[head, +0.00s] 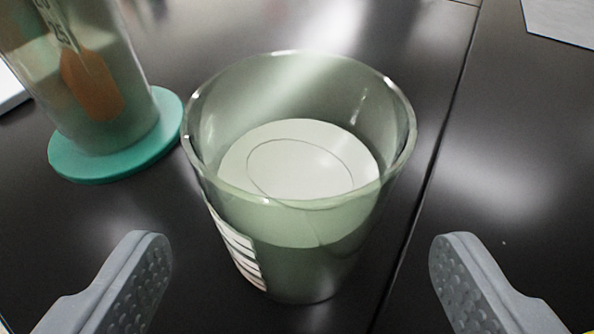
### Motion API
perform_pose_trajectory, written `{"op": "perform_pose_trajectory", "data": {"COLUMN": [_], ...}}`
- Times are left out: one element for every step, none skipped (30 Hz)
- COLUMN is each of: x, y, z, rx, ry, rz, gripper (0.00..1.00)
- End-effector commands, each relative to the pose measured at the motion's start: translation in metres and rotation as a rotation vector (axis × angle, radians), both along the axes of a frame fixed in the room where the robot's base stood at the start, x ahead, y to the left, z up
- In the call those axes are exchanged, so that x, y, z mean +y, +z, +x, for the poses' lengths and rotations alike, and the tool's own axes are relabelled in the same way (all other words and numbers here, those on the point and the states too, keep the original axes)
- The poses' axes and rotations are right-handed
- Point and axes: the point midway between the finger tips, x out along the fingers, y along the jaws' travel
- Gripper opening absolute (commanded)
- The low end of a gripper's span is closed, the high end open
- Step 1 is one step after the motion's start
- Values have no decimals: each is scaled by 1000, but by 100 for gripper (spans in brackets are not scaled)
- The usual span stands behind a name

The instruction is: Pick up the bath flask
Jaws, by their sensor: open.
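A greenish, see-through, open-topped vessel (310,235) stands upright in the middle of the head view; I take it for the bath flask, though no name can be read on it. It widens toward its round rim. A pale round surface with a thin ring line shows inside it. A white striped label is on its lower left side. My gripper (302,242) is open, with one grey textured finger at the lower left and one at the lower right. The vessel stands between and beyond the fingertips, with visible gaps on both sides. Nothing is held.
Another clear vessel (90,85) with an orange mark stands on a teal round base (110,160) at the upper left, close to the middle vessel. A dark glossy tabletop (520,180) with a seam lies clear at the right. A pale sheet (565,18) is at the upper right.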

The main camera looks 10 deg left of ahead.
Motion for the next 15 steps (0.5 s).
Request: {"op": "perform_pose_trajectory", "data": {"x": [0,1,1,1,2,3,4,5,6,7,7,9,9,9,9], "y": [-1,-1,-2,-3,-4,-5,-6,-7,-10,-12,-14,-17,-18,-18,-19], "z": [1,3,5,7,9,13,17,20,25,28,32,36,39,41,44], "rx": [0,0,0,-1,-1,-2,-3,-3,-2,-1,1,3,3,2,1], "ry": [0,0,0,-1,-1,-1,-1,-1,-1,-1,-1,0,0,-1,-2], "rz": [0,0,0,0,0,-1,-1,-1,0,0,0,0,0,0,0], "gripper": [77,77,77,77,77,77,77,77,77,77,77,77,77,77,77]}}
